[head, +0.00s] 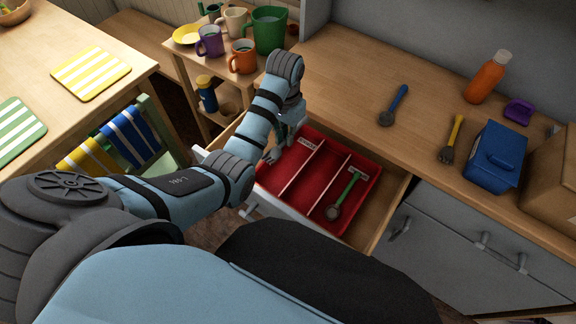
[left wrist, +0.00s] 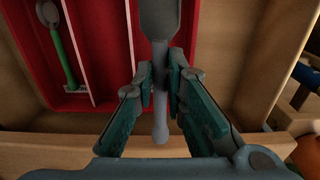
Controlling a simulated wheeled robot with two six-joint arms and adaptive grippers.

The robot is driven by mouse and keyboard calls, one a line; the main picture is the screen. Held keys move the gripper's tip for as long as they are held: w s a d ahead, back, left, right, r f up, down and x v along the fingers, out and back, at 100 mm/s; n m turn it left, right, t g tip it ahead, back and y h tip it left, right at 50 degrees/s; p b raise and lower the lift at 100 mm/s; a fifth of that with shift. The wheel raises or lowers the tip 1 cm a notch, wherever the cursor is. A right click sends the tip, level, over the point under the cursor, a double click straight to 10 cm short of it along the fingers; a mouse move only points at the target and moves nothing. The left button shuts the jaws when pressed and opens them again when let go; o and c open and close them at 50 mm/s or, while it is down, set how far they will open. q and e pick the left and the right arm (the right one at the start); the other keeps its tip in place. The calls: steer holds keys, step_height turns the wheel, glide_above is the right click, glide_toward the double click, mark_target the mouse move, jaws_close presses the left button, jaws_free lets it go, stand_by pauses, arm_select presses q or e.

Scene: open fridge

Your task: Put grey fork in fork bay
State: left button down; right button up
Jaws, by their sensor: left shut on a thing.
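The grey fork (left wrist: 160,128) shows in the left wrist view, its wide end at the top edge and its tines not visible. My left gripper (left wrist: 160,80) is shut on its handle. In the head view my left gripper (head: 275,152) is over the left end of the open drawer, at the left bay of the red tray (head: 313,194); the fork is not clear there. In the wrist view the fork lies over the tray's right-hand bay; whether it touches the floor cannot be told. Labels mark bays, too small to read. My right gripper is not in view.
A green-handled utensil (head: 343,196) lies in the tray's right bay. On the counter are a blue-handled spoon (head: 394,104), a yellow-handled utensil (head: 453,138), a blue box (head: 497,157) and an orange bottle (head: 487,79). Mugs (head: 243,56) stand on a side shelf behind my arm.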

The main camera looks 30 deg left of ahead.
arm_select(q)
steer(key=b, duration=0.2)
glide_toward(289, 166)
steer(key=f, duration=0.2)
steer(key=f+b, duration=0.1)
steer(key=f, duration=0.3)
steer(key=shift+w+a+f+b, duration=0.15)
steer(key=shift+w+f+b, duration=0.1)
steer(key=shift+b, duration=0.15)
steer(key=shift+s, duration=0.2)
steer(key=shift+s+r, duration=0.1)
steer(key=shift+r, duration=0.05)
steer(key=c, duration=2.1)
jaws_free()
steer(key=shift+f, duration=0.25)
steer(key=o, duration=0.4)
steer(key=shift+o, duration=0.3)
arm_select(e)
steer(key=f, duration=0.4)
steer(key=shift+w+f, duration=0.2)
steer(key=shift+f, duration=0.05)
arm_select(q)
steer(key=shift+r, duration=0.15)
